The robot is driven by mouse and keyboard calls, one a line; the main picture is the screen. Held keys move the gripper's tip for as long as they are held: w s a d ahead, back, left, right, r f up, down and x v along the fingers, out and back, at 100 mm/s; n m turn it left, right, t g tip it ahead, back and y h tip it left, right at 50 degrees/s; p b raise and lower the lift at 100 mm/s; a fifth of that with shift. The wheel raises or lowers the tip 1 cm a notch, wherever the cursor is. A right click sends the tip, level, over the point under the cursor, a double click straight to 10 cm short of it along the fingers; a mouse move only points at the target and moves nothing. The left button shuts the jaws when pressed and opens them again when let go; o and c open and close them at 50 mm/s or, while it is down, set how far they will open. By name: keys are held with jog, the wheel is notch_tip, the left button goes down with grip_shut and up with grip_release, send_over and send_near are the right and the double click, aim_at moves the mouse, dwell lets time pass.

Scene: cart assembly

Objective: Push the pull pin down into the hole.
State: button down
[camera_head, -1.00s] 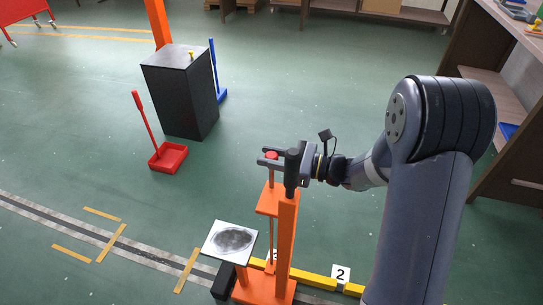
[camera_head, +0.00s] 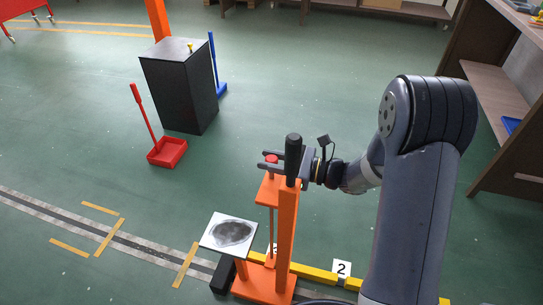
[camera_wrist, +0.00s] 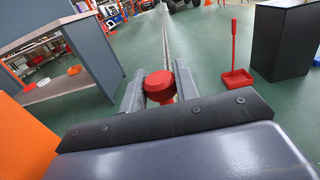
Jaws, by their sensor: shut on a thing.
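The pull pin has a red round knob (camera_head: 271,159) at the top of the orange cart frame (camera_head: 287,235). My gripper (camera_head: 268,161) reaches in from the right with its fingers shut on the knob. In the wrist view the red knob (camera_wrist: 158,86) sits between the two grey fingers. The knob is a short way above the orange bracket (camera_head: 267,191) on the frame's upright. The pin's shaft below the knob is mostly hidden by the fingers, and the hole cannot be seen.
A black handle (camera_head: 293,158) tops the frame's upright, close beside my gripper. A light plate with a dark patch (camera_head: 231,232) is on the frame's left. A black cabinet (camera_head: 178,95), a red dustpan (camera_head: 166,152) and a wooden shelf (camera_head: 495,85) stand apart. Open floor lies around.

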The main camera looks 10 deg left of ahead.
jog(key=shift+f, duration=0.3)
jog(key=c, duration=1.3)
grip_release()
jog(key=shift+o, duration=1.1)
jog(key=shift+r, duration=0.1)
jog(key=shift+d, duration=0.15)
jog(key=s+d+p, duration=0.1)
jog(key=d+p, duration=0.1)
jog(key=d, duration=0.8)
jog(key=shift+s+d, duration=0.25)
jog(key=a, duration=0.3)
jog(key=w+a+b, duration=0.1)
jog(key=a, duration=0.3)
jog(key=a+b, duration=0.1)
jog(key=a, duration=0.2)
jog(key=shift+w+a, duration=0.2)
jog(key=shift+a, duration=0.2)
notch_tip(320, 180, up, 3)
jog(key=shift+f+p, duration=0.1)
jog(key=shift+p, duration=0.75)
jog(key=shift+r, duration=0.65)
